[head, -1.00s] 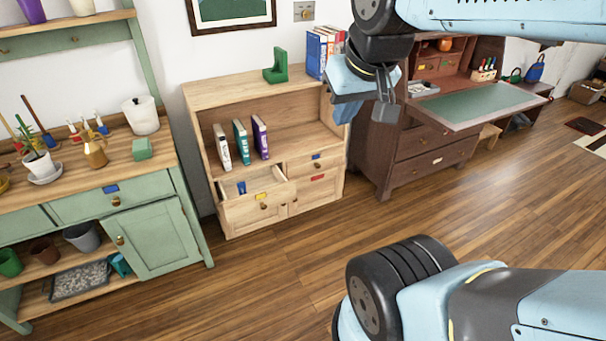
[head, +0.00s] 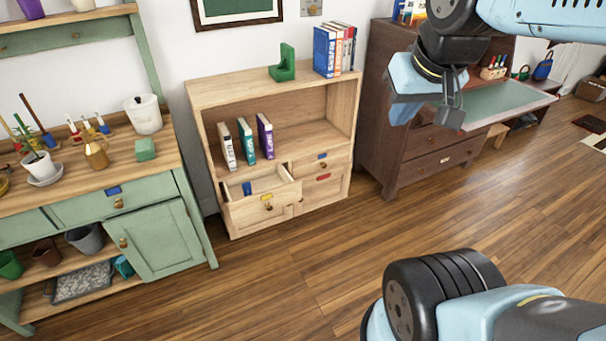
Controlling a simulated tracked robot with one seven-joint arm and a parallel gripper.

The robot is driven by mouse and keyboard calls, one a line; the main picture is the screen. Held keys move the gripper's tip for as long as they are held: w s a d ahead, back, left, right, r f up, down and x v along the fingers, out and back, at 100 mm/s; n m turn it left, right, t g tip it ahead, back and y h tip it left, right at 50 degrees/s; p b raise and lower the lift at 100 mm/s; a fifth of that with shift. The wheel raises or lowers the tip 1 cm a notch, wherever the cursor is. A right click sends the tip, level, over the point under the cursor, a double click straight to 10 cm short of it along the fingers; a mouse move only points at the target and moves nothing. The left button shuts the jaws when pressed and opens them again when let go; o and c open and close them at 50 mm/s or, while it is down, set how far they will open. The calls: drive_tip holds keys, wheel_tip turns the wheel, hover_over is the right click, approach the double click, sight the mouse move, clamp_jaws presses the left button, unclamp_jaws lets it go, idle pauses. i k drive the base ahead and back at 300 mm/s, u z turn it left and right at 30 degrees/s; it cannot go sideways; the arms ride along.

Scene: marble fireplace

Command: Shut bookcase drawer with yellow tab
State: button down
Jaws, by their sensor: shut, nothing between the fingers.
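The light wooden bookcase (head: 222,95) stands against the wall in the middle of the head view. Its left drawer (head: 247,212), below the open shelf, is pulled out, and I can see inside it. The yellow tab (head: 267,197) is on this drawer's front, above a round knob (head: 268,206). A small blue item (head: 247,187) stands in the drawer. My gripper (head: 450,115) is shut and empty. It is up at the right, in front of the dark wooden desk in the picture, and apart from the bookcase.
The drawer with the blue tab (head: 322,156) is shut. A red tab (head: 323,177) is on the front below it. The green workbench (head: 160,187) stands close at left and the dark desk (head: 385,110) at right. Wooden floor (head: 290,290) before the bookcase is clear.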

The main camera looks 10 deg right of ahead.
sight(271, 187)
drive_tip(key=z, duration=0.05)
drive_tip(key=i, duration=1)
drive_tip(key=u, duration=0.1)
